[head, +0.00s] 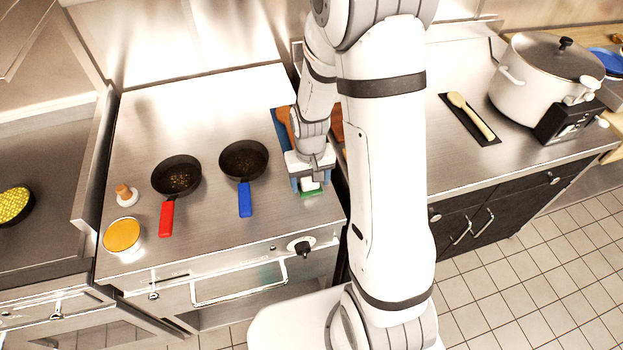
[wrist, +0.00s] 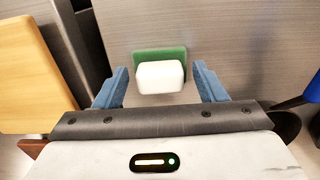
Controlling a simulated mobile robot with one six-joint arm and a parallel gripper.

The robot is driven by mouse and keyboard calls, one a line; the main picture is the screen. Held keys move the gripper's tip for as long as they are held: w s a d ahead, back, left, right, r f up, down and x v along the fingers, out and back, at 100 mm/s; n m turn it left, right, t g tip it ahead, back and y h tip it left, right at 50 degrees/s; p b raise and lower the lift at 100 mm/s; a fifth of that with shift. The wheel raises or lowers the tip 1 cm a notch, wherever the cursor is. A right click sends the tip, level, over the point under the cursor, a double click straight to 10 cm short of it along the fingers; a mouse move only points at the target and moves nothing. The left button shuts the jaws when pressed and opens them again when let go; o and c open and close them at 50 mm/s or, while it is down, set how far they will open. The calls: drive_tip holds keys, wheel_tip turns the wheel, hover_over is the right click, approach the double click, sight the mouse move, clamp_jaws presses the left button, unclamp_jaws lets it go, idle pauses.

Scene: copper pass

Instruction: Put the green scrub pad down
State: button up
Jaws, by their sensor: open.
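The green scrub pad (head: 314,193) lies on the steel counter near its front right corner. In the wrist view its green part (wrist: 146,54) lies flat behind and under a white block (wrist: 160,77), which seems to be its grip. My gripper (head: 309,184) is low over the counter at the pad. In the wrist view its two blue fingers stand open (wrist: 160,70), one on each side of the white block, with a clear gap on both sides. Part of the pad is hidden by the gripper in the head view.
Two dark pans, one with a red handle (head: 166,218) and one with a blue handle (head: 245,199), stand left of my gripper. A blue mat (head: 279,124) lies behind it. A jar (head: 122,236) stands at the counter's left. A large pot (head: 540,98) stands far right.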

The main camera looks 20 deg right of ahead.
sight(310, 181)
drive_tip(key=shift+w+r, duration=0.1)
drive_tip(key=shift+r, duration=0.5)
wheel_tip(310, 181, up, 11)
drive_tip(key=s+r+t, duration=0.3)
drive_tip(key=s+r, duration=0.7)
drive_tip(key=s, duration=0.4)
drive_tip(key=shift+s+d+r+t+b, duration=0.15)
drive_tip(key=shift+s+r+t+b, duration=0.15)
drive_tip(key=shift+s+r+b, duration=0.15)
drive_tip(key=shift+w+f, duration=0.1)
drive_tip(key=shift+f, duration=0.05)
drive_tip(key=shift+f+b, duration=0.55)
drive_tip(key=shift+f, duration=0.05)
